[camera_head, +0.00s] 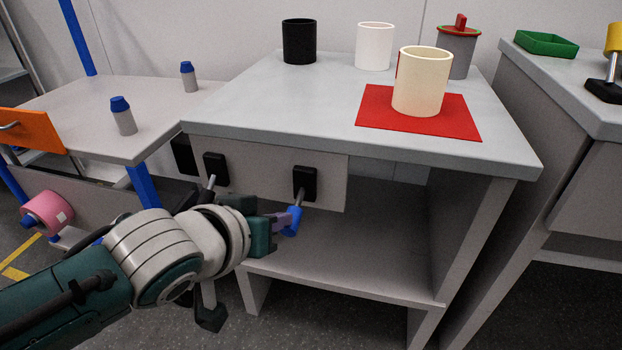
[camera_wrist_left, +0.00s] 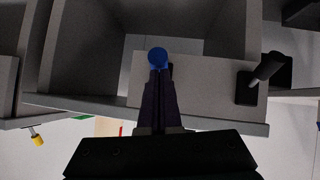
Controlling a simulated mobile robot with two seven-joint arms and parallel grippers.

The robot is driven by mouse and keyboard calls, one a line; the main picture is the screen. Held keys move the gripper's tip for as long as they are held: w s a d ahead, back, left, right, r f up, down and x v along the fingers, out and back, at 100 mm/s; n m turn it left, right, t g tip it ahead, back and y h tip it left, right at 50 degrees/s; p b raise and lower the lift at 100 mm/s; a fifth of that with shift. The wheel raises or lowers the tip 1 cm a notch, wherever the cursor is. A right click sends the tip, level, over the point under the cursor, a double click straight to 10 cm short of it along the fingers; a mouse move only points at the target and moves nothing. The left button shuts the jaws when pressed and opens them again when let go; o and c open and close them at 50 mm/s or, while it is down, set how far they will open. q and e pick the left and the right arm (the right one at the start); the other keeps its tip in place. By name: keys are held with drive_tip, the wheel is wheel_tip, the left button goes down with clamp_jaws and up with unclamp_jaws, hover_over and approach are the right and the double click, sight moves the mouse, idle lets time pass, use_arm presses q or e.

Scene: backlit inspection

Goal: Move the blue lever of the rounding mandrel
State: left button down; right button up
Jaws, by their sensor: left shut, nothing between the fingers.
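The blue lever (camera_head: 293,220) hangs from a black mount (camera_head: 305,183) on the grey front panel below the tabletop. In the left wrist view the blue lever's round end (camera_wrist_left: 157,57) shows just beyond my fingertips. My left gripper (camera_head: 281,220) is shut and empty, with its purple fingertips right at the blue lever. In the left wrist view the closed fingers (camera_wrist_left: 160,78) point at the blue end; I cannot tell whether they touch it. My right gripper is not in view.
A second black mount (camera_head: 216,168) with a metal rod sits left on the panel. The table (camera_head: 240,105) carries a black cup (camera_head: 299,42), a white cup (camera_head: 374,46) and a cream cup (camera_head: 420,82) on a red mat (camera_head: 455,125). An open shelf (camera_head: 345,270) lies below.

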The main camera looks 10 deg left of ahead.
sight(283, 232)
use_arm(q)
drive_tip(key=f+b, duration=0.1)
drive_tip(key=f+t+b, duration=0.1)
drive_tip(key=f+b, duration=0.1)
drive_tip(key=shift+w+f, duration=0.25)
drive_tip(key=shift+w, duration=0.15)
drive_tip(key=shift+f, duration=0.1)
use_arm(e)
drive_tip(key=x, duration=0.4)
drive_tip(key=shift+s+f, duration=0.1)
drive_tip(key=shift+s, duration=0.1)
use_arm(q)
drive_tip(key=shift+s+a+f, duration=0.1)
drive_tip(key=shift+s+f, duration=0.05)
drive_tip(key=shift+f, duration=0.1)
